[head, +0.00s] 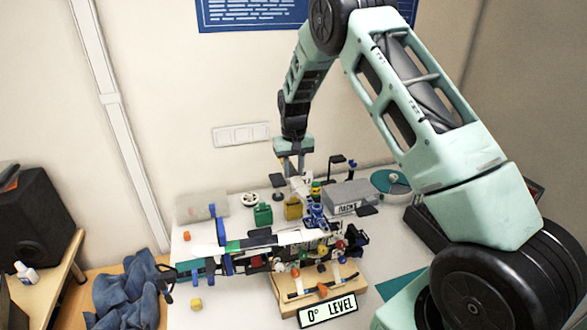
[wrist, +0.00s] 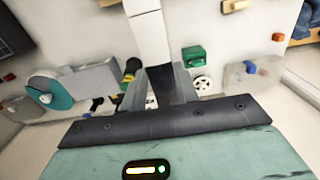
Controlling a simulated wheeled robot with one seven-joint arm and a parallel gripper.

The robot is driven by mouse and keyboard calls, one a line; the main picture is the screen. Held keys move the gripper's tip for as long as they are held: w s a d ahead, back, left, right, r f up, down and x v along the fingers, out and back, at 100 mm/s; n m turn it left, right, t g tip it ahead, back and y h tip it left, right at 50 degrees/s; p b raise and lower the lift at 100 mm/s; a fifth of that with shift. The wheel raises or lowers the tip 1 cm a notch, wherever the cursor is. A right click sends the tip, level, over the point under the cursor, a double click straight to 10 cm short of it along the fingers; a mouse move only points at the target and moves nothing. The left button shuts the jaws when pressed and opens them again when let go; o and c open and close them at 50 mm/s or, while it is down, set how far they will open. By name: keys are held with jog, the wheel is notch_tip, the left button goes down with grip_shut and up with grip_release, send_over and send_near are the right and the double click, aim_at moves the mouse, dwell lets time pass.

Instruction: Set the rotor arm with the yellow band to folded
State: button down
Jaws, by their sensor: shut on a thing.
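My gripper (head: 301,178) points down behind the drone-like assembly (head: 318,240) on the bench. In the wrist view its fingers (wrist: 164,90) are closed in around a pale strip (wrist: 147,38), which looks like a rotor arm and runs up the picture. The gripped part is mostly hidden by the fingers. A dark piece with yellow and green on it (wrist: 129,75) is just left of the fingers there. In the head view yellow and green show right of the fingertips (head: 316,187). I cannot tell whether this is the arm's band. A long white arm with a green band (head: 233,246) extends left.
A "0° LEVEL" plate (head: 328,310) fronts the wooden base (head: 283,298). A clear bin (head: 201,207) is at back left.

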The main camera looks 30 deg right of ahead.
jog(key=s+a+n+b, duration=0.1)
jog(key=a+n+b, duration=0.2)
jog(key=a+n, duration=0.65)
jog(key=s+a+n, duration=0.6)
jog(key=s+n, duration=0.3)
jog(key=n, duration=0.1)
jog(key=shift+a+p, duration=0.15)
jog(key=shift+p, duration=0.2)
jog(key=shift+s, duration=0.15)
dwell(0.4)
jog(key=c, duration=1)
grip_release()
jog(key=shift+c, duration=0.2)
jog(key=shift+r, duration=0.1)
notch_tip(320, 180, up, 17)
jog(key=b, duration=0.2)
jog(key=shift+r+b, duration=0.15)
jog(key=shift+b, duration=0.25)
